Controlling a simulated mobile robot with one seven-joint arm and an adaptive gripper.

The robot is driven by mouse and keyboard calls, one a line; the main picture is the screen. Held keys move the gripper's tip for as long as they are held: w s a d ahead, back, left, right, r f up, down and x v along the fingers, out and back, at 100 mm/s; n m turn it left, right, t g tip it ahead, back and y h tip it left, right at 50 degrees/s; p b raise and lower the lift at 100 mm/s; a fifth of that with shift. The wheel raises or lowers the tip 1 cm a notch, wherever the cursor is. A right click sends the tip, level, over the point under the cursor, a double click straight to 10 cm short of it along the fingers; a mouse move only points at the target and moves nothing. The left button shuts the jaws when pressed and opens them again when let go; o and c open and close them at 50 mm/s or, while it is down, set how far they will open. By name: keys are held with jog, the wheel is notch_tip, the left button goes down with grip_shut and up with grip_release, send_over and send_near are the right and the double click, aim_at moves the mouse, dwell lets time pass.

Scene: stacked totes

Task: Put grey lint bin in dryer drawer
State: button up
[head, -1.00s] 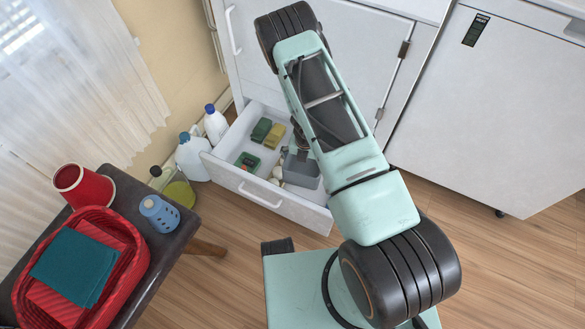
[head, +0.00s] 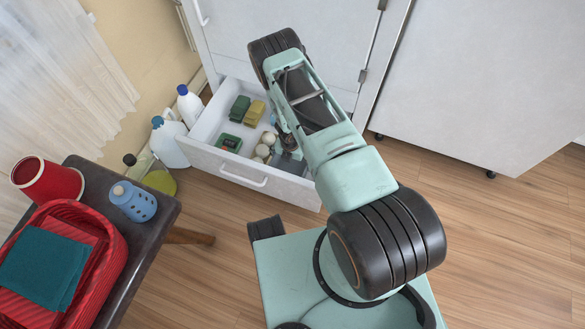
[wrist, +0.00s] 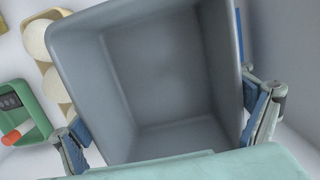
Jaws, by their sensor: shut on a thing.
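The grey lint bin (wrist: 150,70) is an open, empty box that fills the middle of the wrist view. My gripper (wrist: 167,128) has a finger on each side of it and is shut on it. In the head view, part of the grey bin (head: 291,165) shows beside my arm, inside the right front part of the pulled-out white dryer drawer (head: 215,160). My arm hides most of the bin and the gripper there. I cannot tell whether the bin touches the drawer floor.
The drawer also holds pale balls (head: 263,150) in a tray next to the bin, a green tray (head: 228,143), and green (head: 239,108) and yellow (head: 254,113) blocks. Bottles (head: 170,143) stand left of the drawer. A dark table (head: 150,215) with a red basket is at left.

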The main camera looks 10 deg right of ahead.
aim_at(292, 166)
jog(key=shift+f+b, duration=0.8)
jog(key=shift+f, duration=1.35)
jog(key=shift+f, duration=0.1)
jog(key=o, duration=1.4)
notch_tip(292, 166, up, 12)
jog(key=s+p, duration=0.1)
jog(key=p, duration=0.4)
jog(key=shift+s+a+p, duration=0.15)
jog(key=shift+a+p, duration=0.2)
jog(key=shift+a, duration=0.05)
